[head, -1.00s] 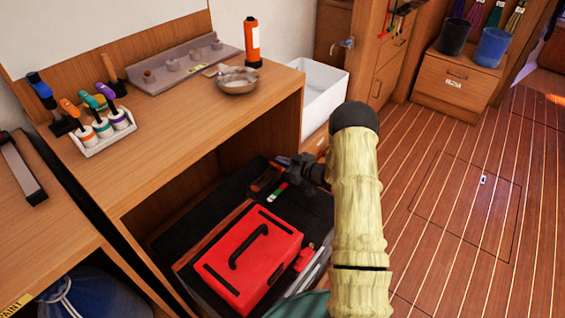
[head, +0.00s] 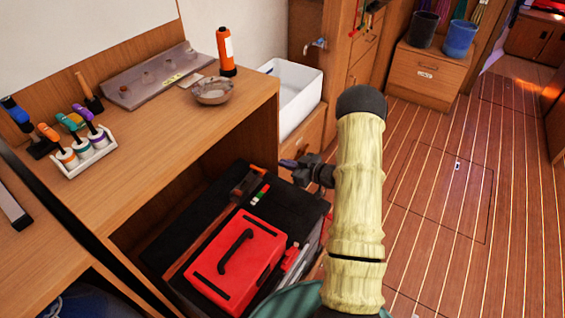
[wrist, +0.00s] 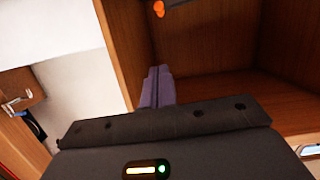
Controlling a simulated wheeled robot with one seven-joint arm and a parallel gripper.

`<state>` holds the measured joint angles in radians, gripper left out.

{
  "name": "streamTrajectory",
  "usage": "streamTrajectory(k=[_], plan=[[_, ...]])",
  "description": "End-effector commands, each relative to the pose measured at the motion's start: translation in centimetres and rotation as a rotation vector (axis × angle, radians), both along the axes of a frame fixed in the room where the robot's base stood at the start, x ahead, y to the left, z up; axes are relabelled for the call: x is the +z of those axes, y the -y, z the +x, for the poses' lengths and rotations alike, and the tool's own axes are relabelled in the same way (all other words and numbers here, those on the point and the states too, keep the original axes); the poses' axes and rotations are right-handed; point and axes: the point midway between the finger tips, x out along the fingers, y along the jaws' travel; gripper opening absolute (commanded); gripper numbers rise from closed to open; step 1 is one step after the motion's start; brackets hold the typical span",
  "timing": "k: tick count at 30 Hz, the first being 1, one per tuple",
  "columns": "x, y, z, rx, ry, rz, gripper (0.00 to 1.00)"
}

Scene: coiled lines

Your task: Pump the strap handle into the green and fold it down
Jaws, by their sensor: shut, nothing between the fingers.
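A red case (head: 222,275) with a black handle sits on a black surface in the open lower bay of the wooden cabinet. Behind it lies a dark brown and orange handle (head: 246,184), seemingly the strap handle, tilted with its orange end up. A small red, white and green gauge strip (head: 261,194) is beside it. A long strap or strip (head: 205,240) runs from the handle along the case. My gripper (head: 285,163) is shut and empty, to the right of the handle's orange end and apart from it. Its purple fingers (wrist: 157,88) show in the wrist view.
The cabinet top (head: 180,120) holds a glass bowl (head: 212,91), an orange bottle (head: 226,52) and a rack of bottles (head: 85,152). A white bin (head: 290,95) stands behind my gripper. The floor (head: 440,210) at right is clear.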

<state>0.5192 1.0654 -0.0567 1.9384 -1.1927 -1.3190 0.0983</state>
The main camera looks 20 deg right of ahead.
Motion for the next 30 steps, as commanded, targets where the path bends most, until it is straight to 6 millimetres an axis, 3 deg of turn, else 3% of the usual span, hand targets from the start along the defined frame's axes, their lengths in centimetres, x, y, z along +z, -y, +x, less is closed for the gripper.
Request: streamTrajectory(k=[10, 19, 25, 30], plan=[[0.8, -0.2, 0.6, -0.027, -0.02, -0.037, 0.0], [4.8, -1.0, 1.7, -0.206, -0.172, -0.215, 0.0], [7.8, -1.9, -0.1, -0.343, -0.318, -0.304, 0.0], [10.0, -3.2, -3.4, -0.444, -0.458, -0.346, 0.0]])
